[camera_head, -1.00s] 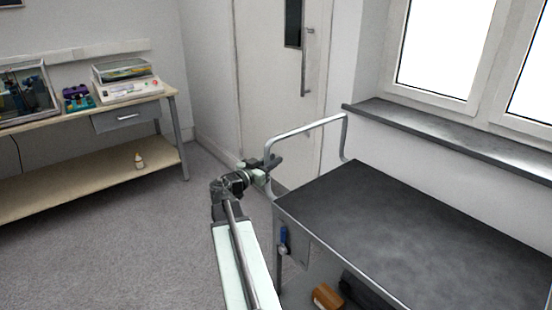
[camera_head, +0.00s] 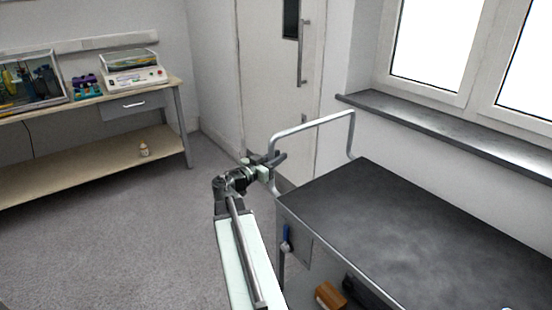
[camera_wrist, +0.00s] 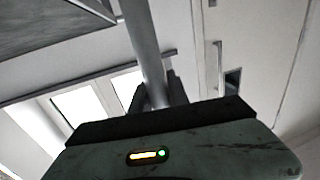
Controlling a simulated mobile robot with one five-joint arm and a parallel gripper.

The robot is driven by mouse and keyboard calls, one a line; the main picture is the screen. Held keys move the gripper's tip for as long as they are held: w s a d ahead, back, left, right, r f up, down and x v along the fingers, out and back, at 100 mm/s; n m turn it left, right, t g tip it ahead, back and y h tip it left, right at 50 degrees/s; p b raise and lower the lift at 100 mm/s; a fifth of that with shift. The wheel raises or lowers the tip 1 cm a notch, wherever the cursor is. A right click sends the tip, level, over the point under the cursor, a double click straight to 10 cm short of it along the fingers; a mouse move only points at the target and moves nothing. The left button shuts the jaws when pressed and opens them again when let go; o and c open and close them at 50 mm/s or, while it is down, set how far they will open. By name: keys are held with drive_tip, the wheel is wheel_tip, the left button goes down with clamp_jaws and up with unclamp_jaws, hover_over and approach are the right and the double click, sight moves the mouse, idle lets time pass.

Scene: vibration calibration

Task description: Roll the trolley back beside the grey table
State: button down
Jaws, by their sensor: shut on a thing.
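The trolley (camera_head: 400,215) has a dark flat top and a bent metal push handle (camera_head: 318,124) at its far left end. It stands at the right in the head view, along the wall under the window. My gripper (camera_head: 276,160) is shut on the left upright of the handle. In the wrist view the handle tube (camera_wrist: 143,45) runs down between the fingers of my gripper (camera_wrist: 160,92). A blue-handled item (camera_head: 286,238) hangs at the trolley's near left corner. I see no table that is clearly grey.
A wooden bench (camera_head: 60,177) with instruments and a lower shelf stands at the left. A door (camera_head: 270,70) is behind the handle. A window sill (camera_head: 440,124) runs along the right wall. An orange-brown box (camera_head: 330,296) is below the trolley top. Grey floor (camera_head: 120,240) is clear between bench and trolley.

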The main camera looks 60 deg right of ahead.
drive_tip(key=c, duration=1.3)
unclamp_jaws()
drive_tip(key=shift+s+a, duration=0.15)
drive_tip(key=shift+s, duration=0.25)
drive_tip(key=shift+w+f, duration=0.1)
drive_tip(key=a, duration=0.5)
drive_tip(key=w+a, duration=0.1)
drive_tip(key=a, duration=0.1)
drive_tip(key=shift+a, duration=0.3)
